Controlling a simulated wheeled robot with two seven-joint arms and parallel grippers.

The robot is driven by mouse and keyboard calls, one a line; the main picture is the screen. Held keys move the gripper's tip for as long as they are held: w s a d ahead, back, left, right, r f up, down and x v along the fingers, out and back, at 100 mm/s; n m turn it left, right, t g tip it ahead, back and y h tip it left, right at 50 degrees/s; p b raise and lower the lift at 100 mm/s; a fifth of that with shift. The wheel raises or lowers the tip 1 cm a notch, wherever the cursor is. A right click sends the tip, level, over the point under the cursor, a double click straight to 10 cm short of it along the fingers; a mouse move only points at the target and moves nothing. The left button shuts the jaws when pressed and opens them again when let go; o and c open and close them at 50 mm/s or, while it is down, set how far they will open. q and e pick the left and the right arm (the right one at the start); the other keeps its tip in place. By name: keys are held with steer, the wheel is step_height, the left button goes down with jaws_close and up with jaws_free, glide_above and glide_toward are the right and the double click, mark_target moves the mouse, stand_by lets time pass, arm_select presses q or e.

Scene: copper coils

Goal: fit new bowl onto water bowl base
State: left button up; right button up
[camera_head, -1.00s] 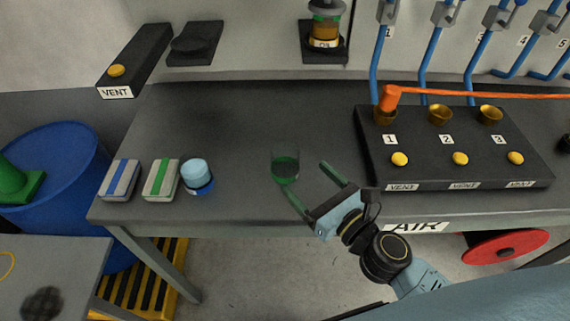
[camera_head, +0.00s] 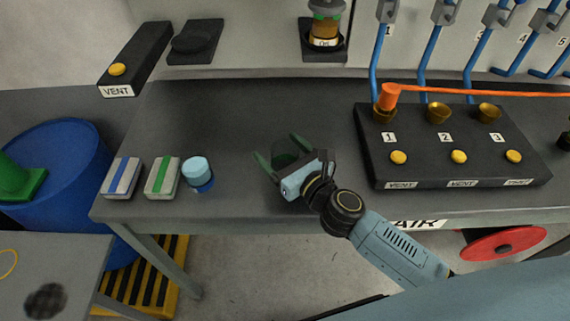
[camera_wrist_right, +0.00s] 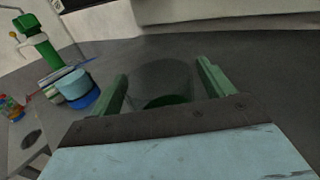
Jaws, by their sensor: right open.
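The clear bowl with a green bottom (camera_head: 285,150) stands on the dark bench, partly hidden by my right gripper (camera_head: 277,149). The right gripper is open, with one green finger on each side of the bowl. In the right wrist view, the bowl (camera_wrist_right: 163,80) stands between the two fingers (camera_wrist_right: 162,78); I cannot tell whether they touch it. A dark, empty round mount (camera_head: 196,42) on the back wall looks like the water bowl base. My left gripper is not in view.
A wall unit labelled OIL (camera_head: 325,35) holds an amber bowl. A light-blue and blue jar (camera_head: 198,172) and two striped packs (camera_head: 122,178) stand left of the bowl. A black valve block (camera_head: 450,150) lies to the right. The bench behind the bowl is clear.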

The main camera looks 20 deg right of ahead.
steer(key=c, duration=1.2)
